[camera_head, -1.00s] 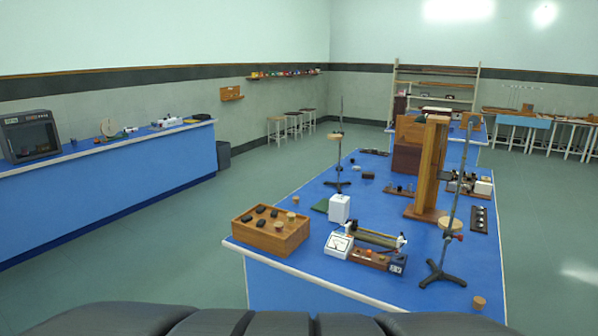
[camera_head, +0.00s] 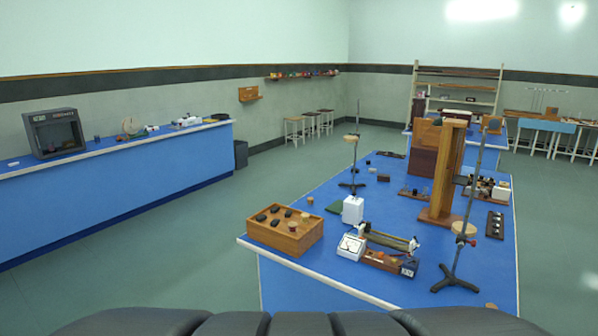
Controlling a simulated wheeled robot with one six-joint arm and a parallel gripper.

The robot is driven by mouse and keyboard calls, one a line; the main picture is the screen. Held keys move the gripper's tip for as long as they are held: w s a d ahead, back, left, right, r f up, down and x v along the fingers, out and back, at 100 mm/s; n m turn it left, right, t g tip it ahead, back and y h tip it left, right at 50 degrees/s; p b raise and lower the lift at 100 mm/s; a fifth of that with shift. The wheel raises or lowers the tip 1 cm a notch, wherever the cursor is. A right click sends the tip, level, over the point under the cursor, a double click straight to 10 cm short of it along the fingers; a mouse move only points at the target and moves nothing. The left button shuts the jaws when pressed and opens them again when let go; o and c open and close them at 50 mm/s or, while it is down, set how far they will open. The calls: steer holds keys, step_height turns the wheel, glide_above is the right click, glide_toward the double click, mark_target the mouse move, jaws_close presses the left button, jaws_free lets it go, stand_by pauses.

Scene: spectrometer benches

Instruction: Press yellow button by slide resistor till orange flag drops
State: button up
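A slide resistor (camera_head: 388,240) with a long tube lies near the front of the blue bench (camera_head: 330,283). Right in front of it is a low brown wooden box (camera_head: 380,260) with small knobs or buttons on top and a dark panel at its right end. The yellow button and the orange flag are too small to make out on it. A white meter (camera_head: 350,247) stands just left of the box. My gripper and arm are not in view.
A wooden tray (camera_head: 265,240) with dark and cork pieces is on the bench's front left. A white block (camera_head: 352,209) stands behind the meter. A tall rod stand (camera_head: 456,280) is right of the box. Open floor (camera_head: 190,255) lies left of the bench.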

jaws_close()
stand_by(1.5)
